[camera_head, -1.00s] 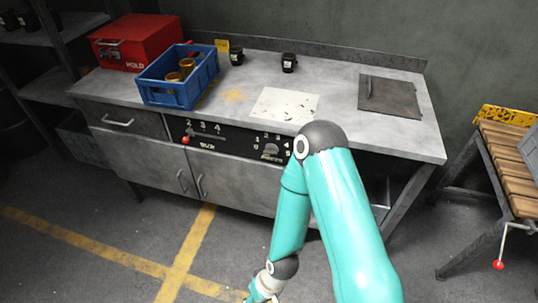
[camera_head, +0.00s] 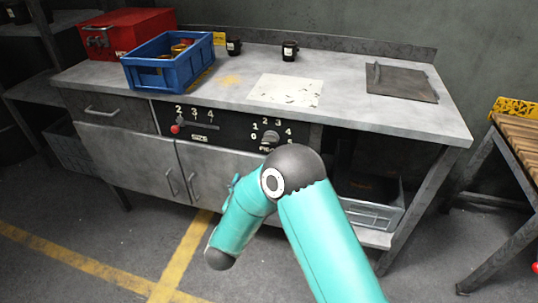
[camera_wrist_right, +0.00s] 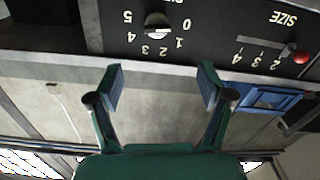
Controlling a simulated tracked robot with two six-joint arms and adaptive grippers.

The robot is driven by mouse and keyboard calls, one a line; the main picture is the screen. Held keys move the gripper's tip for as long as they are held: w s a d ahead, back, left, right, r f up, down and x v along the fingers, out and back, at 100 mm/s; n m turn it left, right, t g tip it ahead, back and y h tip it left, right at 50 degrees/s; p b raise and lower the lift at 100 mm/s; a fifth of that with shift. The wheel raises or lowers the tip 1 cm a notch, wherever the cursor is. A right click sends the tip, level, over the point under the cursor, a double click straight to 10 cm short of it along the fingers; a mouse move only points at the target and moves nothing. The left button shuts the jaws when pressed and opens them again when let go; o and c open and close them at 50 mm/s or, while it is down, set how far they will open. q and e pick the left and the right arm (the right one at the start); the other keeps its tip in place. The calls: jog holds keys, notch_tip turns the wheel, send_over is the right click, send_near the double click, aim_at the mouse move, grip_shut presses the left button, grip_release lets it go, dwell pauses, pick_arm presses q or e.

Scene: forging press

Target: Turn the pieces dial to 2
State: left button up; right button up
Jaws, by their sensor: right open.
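The pieces dial (camera_head: 270,137) is a grey knob on the black panel under the countertop, ringed by numbers 0 to 5. It also shows upside down in the right wrist view (camera_wrist_right: 157,25). I cannot tell surely which number it points at. My right gripper (camera_wrist_right: 162,82) is open and empty. In the wrist view its two fingers are apart, just below the dial in the picture and not touching it. In the head view this gripper is hidden behind my own teal arm. My left gripper is not in view.
The size slider with a red knob (camera_head: 175,129) is left of the dial on the same panel (camera_head: 225,125). The worktop carries a blue crate (camera_head: 170,75), a red box (camera_head: 125,35), black cups and a metal plate (camera_head: 400,82). Cabinet doors (camera_head: 125,155) lie below.

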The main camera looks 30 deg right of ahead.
aim_at(269, 141)
jog(key=x, duration=1.6)
jog(key=shift+w+d+r, duration=0.15)
jog(key=shift+d+r, duration=0.2)
jog(key=shift+d, duration=0.05)
jog(key=shift+c, duration=0.3)
jog(key=c, duration=1.1)
